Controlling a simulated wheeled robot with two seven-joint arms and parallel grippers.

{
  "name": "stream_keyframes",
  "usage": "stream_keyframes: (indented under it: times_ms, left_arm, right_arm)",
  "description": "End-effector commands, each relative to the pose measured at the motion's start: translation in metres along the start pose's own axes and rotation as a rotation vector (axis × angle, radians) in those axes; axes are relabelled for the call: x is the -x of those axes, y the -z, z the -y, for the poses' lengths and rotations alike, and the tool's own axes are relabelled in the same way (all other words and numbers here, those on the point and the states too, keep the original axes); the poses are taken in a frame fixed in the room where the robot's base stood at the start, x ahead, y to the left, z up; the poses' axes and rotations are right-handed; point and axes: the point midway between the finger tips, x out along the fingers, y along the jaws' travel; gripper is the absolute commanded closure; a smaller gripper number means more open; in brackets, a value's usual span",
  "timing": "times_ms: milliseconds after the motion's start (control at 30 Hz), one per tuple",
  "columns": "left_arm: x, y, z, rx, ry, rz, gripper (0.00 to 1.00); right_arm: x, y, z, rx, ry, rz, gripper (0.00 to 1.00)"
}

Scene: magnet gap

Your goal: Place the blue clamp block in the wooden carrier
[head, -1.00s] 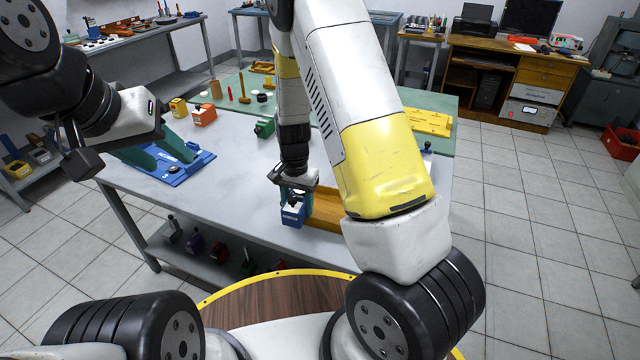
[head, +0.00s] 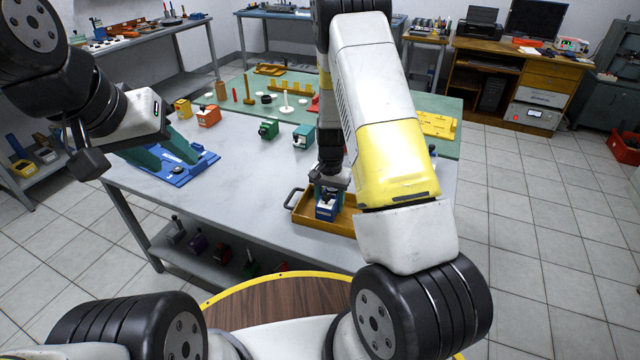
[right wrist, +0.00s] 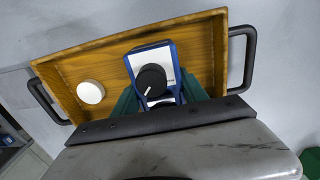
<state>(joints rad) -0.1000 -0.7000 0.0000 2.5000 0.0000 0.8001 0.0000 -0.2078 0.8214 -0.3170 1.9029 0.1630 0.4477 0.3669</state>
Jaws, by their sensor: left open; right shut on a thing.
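The blue clamp block (head: 326,209) has a pale face; in the right wrist view (right wrist: 168,59) its black knob shows. My right gripper (head: 327,187) is shut on it, with green fingers on both sides in the right wrist view (right wrist: 155,102). The wooden carrier (head: 308,211) is a shallow tray with black end handles. The block is over or inside the carrier's left part in the head view; I cannot tell whether it touches the floor. My left gripper (head: 82,160) is open and empty, away at the left above the table.
A white round piece (right wrist: 90,92) lies in the carrier. A blue fixture (head: 178,168) stands at the table's left. Orange (head: 208,116), green (head: 268,129) and teal (head: 303,136) blocks stand farther back. The table's middle left is clear.

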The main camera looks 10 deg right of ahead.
Motion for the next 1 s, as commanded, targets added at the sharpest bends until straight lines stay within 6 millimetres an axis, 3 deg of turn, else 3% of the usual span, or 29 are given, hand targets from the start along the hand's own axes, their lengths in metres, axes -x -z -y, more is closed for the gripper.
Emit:
stream_keyframes:
  times_ms: [367, 400, 500, 833, 1000]
  left_arm:
    - [0.000, 0.000, 0.000, 0.000, 0.000, 0.000, 0.55]
    - [0.000, 0.000, 0.000, 0.000, 0.000, 0.000, 0.55]
    - [0.000, 0.000, 0.000, 0.000, 0.000, 0.000, 0.55]
    - [0.000, 0.000, 0.000, 0.000, 0.000, 0.000, 0.55]
    - [0.000, 0.000, 0.000, 0.000, 0.000, 0.000, 0.55]
  right_arm:
    - [-0.005, 0.001, 0.001, -0.001, 0.001, -0.002, 1.00]
    - [-0.006, 0.000, 0.000, -0.001, 0.001, -0.002, 0.47]
    - [-0.006, 0.000, 0.001, -0.001, 0.001, -0.002, 0.28]
    - [-0.005, 0.000, 0.001, -0.001, 0.001, -0.002, 0.28]
    - [0.013, 0.001, 0.001, 0.000, 0.003, -0.004, 0.28]
